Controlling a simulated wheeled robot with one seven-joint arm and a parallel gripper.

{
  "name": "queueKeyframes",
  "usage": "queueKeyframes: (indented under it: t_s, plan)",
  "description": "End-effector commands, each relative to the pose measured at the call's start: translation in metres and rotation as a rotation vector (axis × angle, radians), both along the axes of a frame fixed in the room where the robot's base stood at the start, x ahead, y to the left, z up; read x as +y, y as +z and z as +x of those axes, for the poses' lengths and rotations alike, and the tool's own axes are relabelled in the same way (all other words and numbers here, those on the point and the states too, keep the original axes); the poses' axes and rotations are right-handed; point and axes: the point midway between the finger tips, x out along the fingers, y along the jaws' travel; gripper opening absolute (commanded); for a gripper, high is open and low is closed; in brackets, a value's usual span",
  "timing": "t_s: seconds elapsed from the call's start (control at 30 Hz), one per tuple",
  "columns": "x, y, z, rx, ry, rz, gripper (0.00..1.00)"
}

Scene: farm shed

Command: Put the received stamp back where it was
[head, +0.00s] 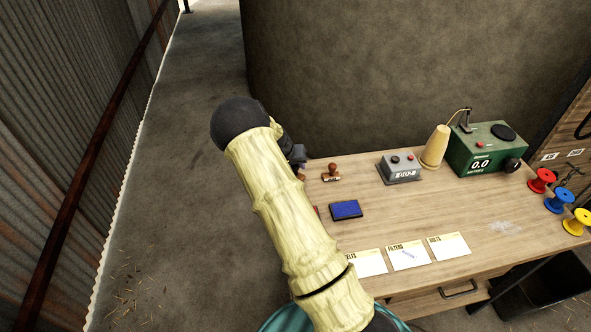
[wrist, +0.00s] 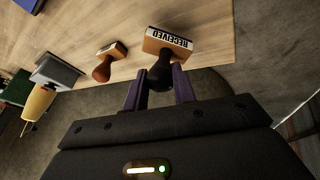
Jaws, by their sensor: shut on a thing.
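The received stamp (wrist: 169,46) has a wooden block marked RECEIVED and a dark handle. My gripper (wrist: 160,88) is shut on that handle, one purple finger on each side. In the head view my arm hides most of the stamp and gripper; only a dark part of the gripper (head: 298,155) and a bit of the stamp (head: 301,177) show at the table's far left corner. I cannot tell whether the block touches the table. A second stamp with a red-brown handle (head: 332,171) stands just right of it; it also shows in the wrist view (wrist: 106,63).
The wooden table (head: 400,215) holds a blue ink pad (head: 346,209), a grey button box (head: 401,169), a yellow cone (head: 435,148), a green meter (head: 488,150), labelled cards (head: 408,256) and coloured spools (head: 541,180). A dark curved wall (head: 380,70) stands behind.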

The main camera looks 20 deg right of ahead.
Motion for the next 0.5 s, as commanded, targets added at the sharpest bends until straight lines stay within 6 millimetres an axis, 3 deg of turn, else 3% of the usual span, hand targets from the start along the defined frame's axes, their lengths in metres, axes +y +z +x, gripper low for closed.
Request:
queueKeyframes:
  t_s: [0.2, 0.5]
  plan:
    - [0.0, -0.025, 0.0, 0.002, 0.0, -0.001, 0.12]
    - [0.0, -0.028, 0.0, 0.0, 0.0, 0.0, 0.12]
